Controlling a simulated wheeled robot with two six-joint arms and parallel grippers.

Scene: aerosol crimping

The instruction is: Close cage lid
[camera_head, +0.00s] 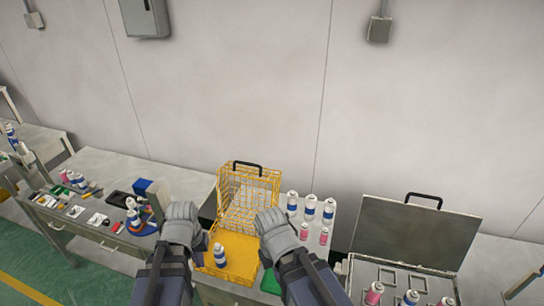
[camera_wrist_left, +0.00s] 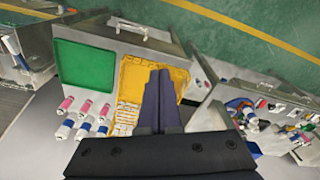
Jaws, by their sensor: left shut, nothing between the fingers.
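The yellow wire cage (camera_head: 238,250) stands on the middle table. Its lid (camera_head: 262,190) is raised upright at the back, with a black handle (camera_head: 246,165) along its top edge. A white and blue can (camera_head: 219,255) stands in the cage, at its left side. My left gripper (camera_head: 181,222) is at the cage's left side; its fingers (camera_wrist_left: 160,88) look closed together in the left wrist view, in front of the yellow cage (camera_wrist_left: 137,75). My right gripper (camera_head: 272,228) is at the cage's right side, and its fingers are not clear. Neither visibly holds the lid.
White and blue cans (camera_head: 310,207) and pink cans (camera_head: 304,231) stand right of the cage. A green tray (camera_wrist_left: 85,65) lies beside it. An open metal case (camera_head: 415,232) is at the right. The left bench (camera_head: 110,170) carries small items and several tools.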

